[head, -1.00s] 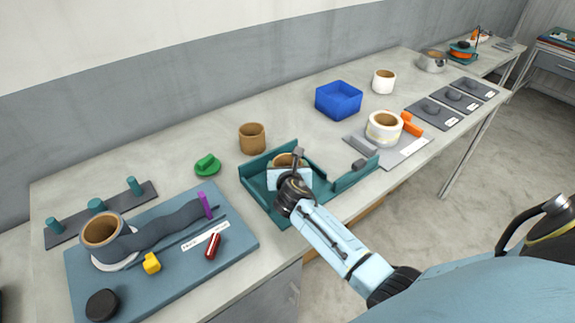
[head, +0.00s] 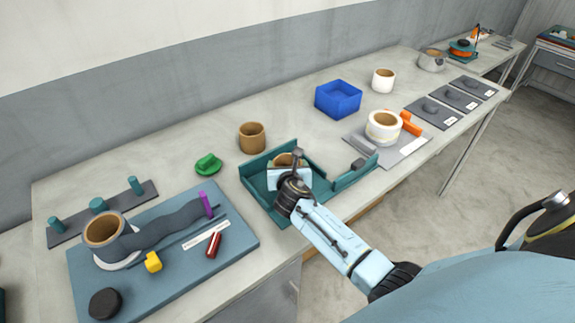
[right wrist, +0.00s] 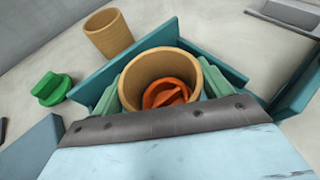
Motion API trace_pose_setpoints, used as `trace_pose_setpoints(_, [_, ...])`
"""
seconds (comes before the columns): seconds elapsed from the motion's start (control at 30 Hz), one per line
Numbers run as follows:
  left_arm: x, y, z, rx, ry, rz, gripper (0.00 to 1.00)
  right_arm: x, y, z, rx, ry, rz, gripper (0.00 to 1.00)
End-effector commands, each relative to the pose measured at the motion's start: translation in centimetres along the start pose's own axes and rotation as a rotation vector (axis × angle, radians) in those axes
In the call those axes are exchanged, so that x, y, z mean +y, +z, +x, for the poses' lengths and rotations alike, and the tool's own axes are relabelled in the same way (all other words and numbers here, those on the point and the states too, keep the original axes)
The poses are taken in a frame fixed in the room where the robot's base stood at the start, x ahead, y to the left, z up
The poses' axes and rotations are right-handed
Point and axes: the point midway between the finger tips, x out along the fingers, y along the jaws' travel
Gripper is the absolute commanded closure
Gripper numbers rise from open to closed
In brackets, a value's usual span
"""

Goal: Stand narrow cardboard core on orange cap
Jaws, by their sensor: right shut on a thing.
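My right gripper (head: 288,174) is shut on a tan cardboard core (head: 285,159) inside the teal tray. In the right wrist view the core (right wrist: 160,63) stands roughly upright between the green fingers (right wrist: 172,84), its open top facing the camera. The orange cap (right wrist: 168,94) shows down through the core's opening, inside its ring. The core's lower edge is hidden, so I cannot tell whether it rests on the cap. The cap is hidden in the head view. My left gripper is not in view.
The teal tray (head: 259,164) has raised walls close around the gripper. A second tan core (head: 252,137) stands behind it, and a green cap (head: 208,164) lies to the left. A blue bin (head: 338,99) stands at the back. Bare table lies between them.

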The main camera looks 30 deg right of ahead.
Motion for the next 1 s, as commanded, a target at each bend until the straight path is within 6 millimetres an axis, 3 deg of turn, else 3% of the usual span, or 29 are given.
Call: trace_pose_setpoints(1.0, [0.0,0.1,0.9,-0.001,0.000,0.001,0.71,0.0,-1.2,0.5,0.000,0.000,-0.001,0.55])
